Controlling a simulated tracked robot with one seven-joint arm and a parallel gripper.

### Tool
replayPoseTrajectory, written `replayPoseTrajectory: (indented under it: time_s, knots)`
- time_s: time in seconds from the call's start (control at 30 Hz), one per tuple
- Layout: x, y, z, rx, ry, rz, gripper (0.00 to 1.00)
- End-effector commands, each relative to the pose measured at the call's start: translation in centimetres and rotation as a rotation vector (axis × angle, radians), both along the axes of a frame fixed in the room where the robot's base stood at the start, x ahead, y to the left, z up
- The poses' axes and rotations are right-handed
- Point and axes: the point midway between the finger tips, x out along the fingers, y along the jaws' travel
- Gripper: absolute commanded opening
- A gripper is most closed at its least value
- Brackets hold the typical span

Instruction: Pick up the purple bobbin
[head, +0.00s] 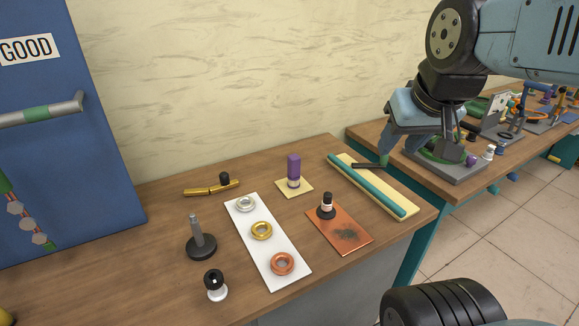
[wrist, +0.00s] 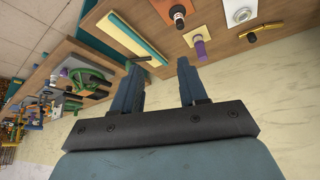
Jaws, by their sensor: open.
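The purple bobbin (head: 293,168) stands upright, with a white band near its base, on a small cream pad (head: 282,190) toward the back of the near bench. In the wrist view the bobbin (wrist: 200,49) shows beyond my fingers, a little right of the gap between them. My gripper (head: 418,155) is open and empty. In the head view it hangs to the right of the bobbin, well apart from it, in front of the second bench. Its two blue fingers (wrist: 160,66) also show in the wrist view. Nothing hides the bobbin.
Right of the bobbin is a teal rod (head: 366,184) on a cream board. A copper plate (head: 350,238) carries a black-and-white bottle (head: 326,204). A white strip (head: 283,276) holds three rings. A brass bar (head: 200,191) and a grey post (head: 197,232) stand left.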

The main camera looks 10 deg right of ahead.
Motion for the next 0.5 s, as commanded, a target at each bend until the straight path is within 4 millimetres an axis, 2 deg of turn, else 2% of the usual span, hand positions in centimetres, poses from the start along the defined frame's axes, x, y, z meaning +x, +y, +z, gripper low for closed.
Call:
replayPoseTrajectory:
  time_s: [0.1, 0.27, 0.33, 0.4, 0.5]
  knots:
    - [0.0, 0.0, 0.0, 0.0, 0.0, 0.0, 0.44]
    - [0.7, 0.2, 0.0, -0.005, 0.004, 0.007, 0.6]
    - [1.6, 0.4, 0.0, -0.012, 0.009, 0.016, 0.66]
    - [2.9, -0.1, -0.1, -0.022, 0.015, 0.032, 0.66]
    - [5.4, 0.4, -0.3, -0.037, 0.025, 0.058, 0.66]
